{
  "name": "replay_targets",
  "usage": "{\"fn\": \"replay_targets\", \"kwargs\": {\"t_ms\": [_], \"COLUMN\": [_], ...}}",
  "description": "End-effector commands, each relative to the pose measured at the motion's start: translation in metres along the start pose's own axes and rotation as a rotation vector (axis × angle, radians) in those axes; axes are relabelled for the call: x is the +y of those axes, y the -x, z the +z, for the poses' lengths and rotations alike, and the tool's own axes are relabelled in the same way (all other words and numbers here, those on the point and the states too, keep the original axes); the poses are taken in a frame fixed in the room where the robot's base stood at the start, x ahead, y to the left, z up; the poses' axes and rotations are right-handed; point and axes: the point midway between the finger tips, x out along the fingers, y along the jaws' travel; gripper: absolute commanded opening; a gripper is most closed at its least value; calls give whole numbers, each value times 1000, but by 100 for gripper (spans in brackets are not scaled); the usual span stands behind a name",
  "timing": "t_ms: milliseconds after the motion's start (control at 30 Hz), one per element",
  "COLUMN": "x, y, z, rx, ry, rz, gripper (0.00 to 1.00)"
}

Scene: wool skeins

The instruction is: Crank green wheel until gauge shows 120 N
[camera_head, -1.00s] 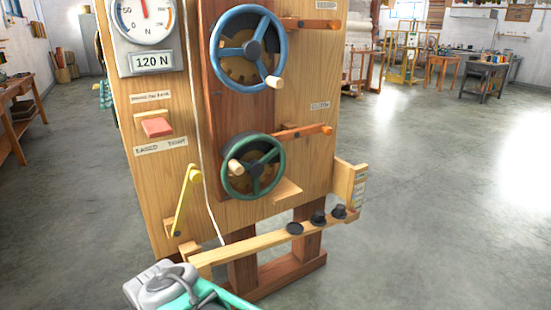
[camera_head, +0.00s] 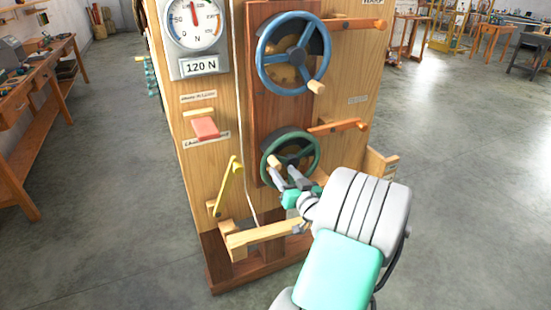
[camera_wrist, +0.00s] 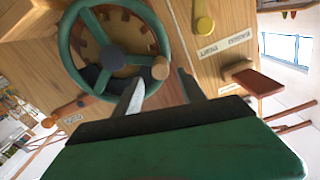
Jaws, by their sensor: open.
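The green wheel (camera_head: 291,157) is mounted low on the wooden panel, with a pale wooden crank knob (camera_head: 274,162) at its left side. My gripper (camera_head: 279,175) is in front of the wheel's lower left, close to the knob. In the wrist view my gripper's fingers (camera_wrist: 160,84) are apart, and the knob (camera_wrist: 161,68) lies near the gap between their tips; I cannot tell whether they touch it. The green wheel (camera_wrist: 108,55) fills the upper left there. The gauge (camera_head: 194,22) is at the panel's upper left, needle pointing about straight up. Its display plate (camera_head: 200,66) reads 120 N.
A blue wheel (camera_head: 292,53) with its own knob sits above the green one. Orange levers (camera_head: 337,126) stick out at the right. A yellow lever (camera_head: 229,187) and a red block (camera_head: 206,128) are at the left. A wooden rail (camera_head: 268,235) runs below.

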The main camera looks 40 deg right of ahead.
Motion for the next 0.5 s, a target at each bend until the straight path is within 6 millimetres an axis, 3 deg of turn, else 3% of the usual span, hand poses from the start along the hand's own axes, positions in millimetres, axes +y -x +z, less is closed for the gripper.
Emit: {"fn": "replay_targets", "kwargs": {"t_ms": [233, 500], "x": [-3, -2], "y": [-47, -58], "z": [0, 1], "rx": [-4, -3], "ry": [0, 0], "rz": [-6, -2], "gripper": [48, 48]}}
